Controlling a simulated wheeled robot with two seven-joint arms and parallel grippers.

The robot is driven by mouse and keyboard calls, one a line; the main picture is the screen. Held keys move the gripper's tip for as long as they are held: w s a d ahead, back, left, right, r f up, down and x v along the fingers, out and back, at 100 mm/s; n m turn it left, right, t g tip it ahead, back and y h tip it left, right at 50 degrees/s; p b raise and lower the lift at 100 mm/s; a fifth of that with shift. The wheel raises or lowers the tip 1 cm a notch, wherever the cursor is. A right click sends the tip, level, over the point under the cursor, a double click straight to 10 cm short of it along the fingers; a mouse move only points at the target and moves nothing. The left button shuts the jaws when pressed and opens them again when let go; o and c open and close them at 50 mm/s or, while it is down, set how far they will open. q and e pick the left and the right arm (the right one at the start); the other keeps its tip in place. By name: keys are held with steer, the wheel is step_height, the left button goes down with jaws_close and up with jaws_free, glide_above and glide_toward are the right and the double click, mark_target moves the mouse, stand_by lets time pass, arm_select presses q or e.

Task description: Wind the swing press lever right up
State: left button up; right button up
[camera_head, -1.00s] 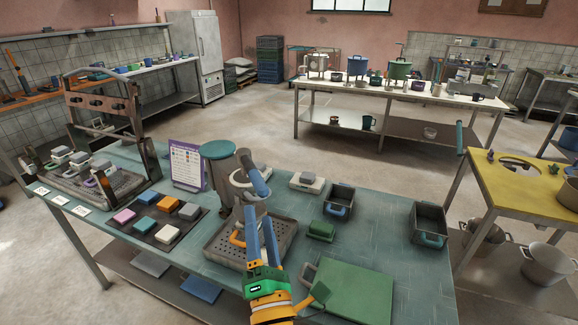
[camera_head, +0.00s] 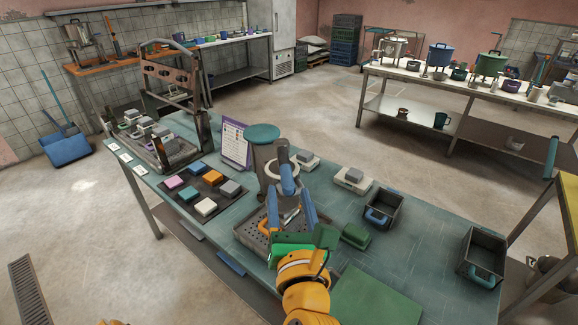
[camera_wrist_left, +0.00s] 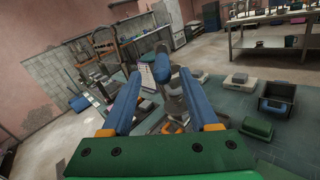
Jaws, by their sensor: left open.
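The metal press (camera_head: 270,172) stands near the middle of the bench, with a perforated tray (camera_head: 250,235) at its foot. Its lever ends in a blue grip (camera_head: 287,180), pointing toward me. My left gripper (camera_head: 287,198) is open, with its two blue fingers pointing at the press. In the left wrist view the blue grip (camera_wrist_left: 169,85) shows between and beyond the open fingers (camera_wrist_left: 162,98). I cannot tell whether the fingers touch it. The gripper hides part of the press and tray. My right gripper is out of view.
A tall framed rig (camera_head: 170,80) stands farther left. Dark bins (camera_head: 384,212) and a green block (camera_head: 356,236) sit to the right.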

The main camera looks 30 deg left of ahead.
mark_target(286, 171)
arm_select(q)
steer(key=shift+x, duration=0.9)
steer(key=p+x, duration=0.2)
steer(key=x, duration=0.3)
steer(key=shift+w+d+p, duration=0.1)
steer(key=shift+w+p, duration=0.05)
steer(key=shift+p, duration=0.15)
steer(key=shift+w+a+f, duration=0.25)
steer(key=shift+w+a, duration=0.15)
steer(key=shift+s+d, duration=0.1)
steer(key=shift+d, duration=0.05)
jaws_close()
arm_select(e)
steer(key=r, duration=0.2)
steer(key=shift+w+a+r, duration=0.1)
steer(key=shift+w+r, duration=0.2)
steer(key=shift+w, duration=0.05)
